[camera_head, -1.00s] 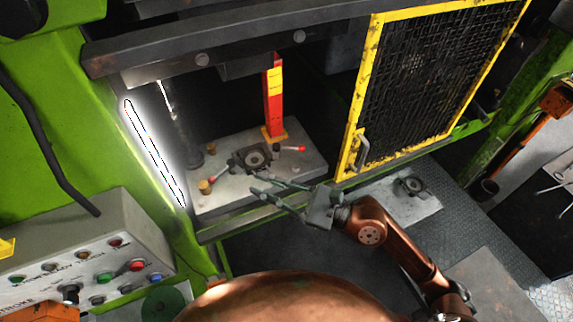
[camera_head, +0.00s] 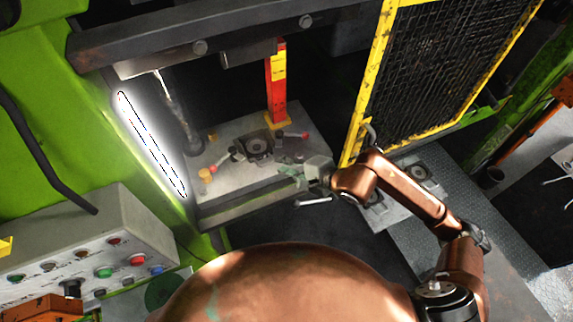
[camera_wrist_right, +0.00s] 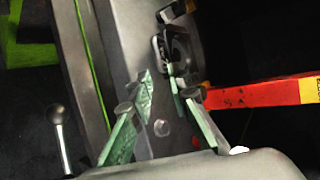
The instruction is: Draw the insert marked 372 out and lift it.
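A dark, squarish insert with a round ring (camera_head: 257,146) sits on the grey press bed (camera_head: 240,182). No number on it is legible. It also shows beyond the fingertips in the right wrist view (camera_wrist_right: 178,48), partly hidden by a finger. My right gripper (camera_head: 288,171) is in front of and to the right of the insert, near the bed's front edge. In the right wrist view its green fingers (camera_wrist_right: 160,82) stand apart with nothing held between them. My left gripper is in neither view.
A red and yellow post (camera_head: 276,85) stands behind the insert. The yellow-framed mesh guard (camera_head: 440,60) is at the right, above my right arm. More dark inserts (camera_head: 417,172) lie on a plate at the right. A control box (camera_head: 90,250) stands at the left.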

